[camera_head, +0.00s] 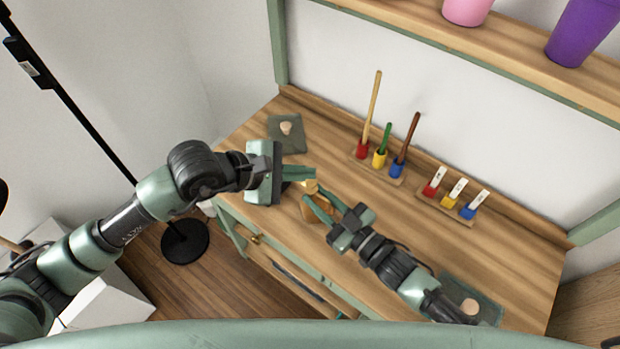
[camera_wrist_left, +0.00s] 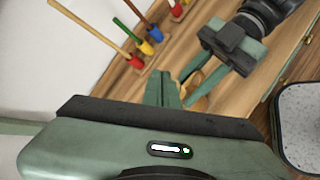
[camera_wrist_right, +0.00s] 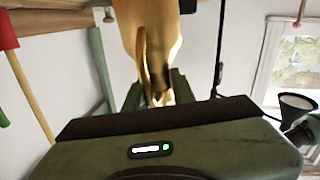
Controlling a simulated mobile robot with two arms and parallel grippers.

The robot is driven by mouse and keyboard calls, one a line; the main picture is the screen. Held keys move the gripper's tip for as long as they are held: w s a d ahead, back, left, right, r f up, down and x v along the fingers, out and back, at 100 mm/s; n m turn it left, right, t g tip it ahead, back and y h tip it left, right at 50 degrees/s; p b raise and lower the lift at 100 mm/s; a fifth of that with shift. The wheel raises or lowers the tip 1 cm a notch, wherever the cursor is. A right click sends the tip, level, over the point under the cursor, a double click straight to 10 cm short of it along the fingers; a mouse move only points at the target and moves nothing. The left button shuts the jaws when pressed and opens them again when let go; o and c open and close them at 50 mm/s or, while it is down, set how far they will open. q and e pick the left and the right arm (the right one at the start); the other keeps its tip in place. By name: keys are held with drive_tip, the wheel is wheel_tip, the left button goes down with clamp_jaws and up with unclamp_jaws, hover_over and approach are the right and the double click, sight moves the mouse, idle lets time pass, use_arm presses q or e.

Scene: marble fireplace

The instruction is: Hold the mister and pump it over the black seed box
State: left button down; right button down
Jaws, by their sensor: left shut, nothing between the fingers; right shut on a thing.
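The mister is a shiny brass-coloured vessel (camera_head: 318,211) above the front left of the wooden table. My right gripper (camera_head: 314,203) is shut on it, and it fills the top middle of the right wrist view (camera_wrist_right: 150,32). Its lower part is hidden behind the fingers. My left gripper (camera_head: 308,174) is shut and empty, its fingertips close beside the mister's top. I cannot tell if they touch it. The mister shows partly behind the left fingers in the left wrist view (camera_wrist_left: 200,103). I cannot make out a black seed box in any view.
Dark green squares with pale knobs lie at the back left (camera_head: 284,133) and front right (camera_head: 487,308). Tools stand in a coloured holder (camera_head: 381,161), and labelled blocks in another rack (camera_head: 447,203). A shelf (camera_head: 480,40) with pots hangs above. The table's middle is clear.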

use_arm(q)
drive_tip(key=shift+f, duration=0.1)
drive_tip(key=shift+f, duration=0.3)
drive_tip(key=shift+w+d+f, duration=0.1)
drive_tip(key=shift+f, duration=0.8)
idle(1.0)
drive_tip(key=shift+r, duration=1.3)
drive_tip(key=shift+s+a+r, duration=0.15)
drive_tip(key=shift+a+r, duration=0.05)
drive_tip(key=shift+r, duration=1.05)
drive_tip(key=shift+s+a+r, duration=0.15)
drive_tip(key=shift+r, duration=1.1)
drive_tip(key=shift+r, duration=0.1)
idle(0.9)
drive_tip(key=shift+s+a+r, duration=0.1)
drive_tip(key=shift+s+r, duration=0.05)
drive_tip(key=shift+r, duration=1.65)
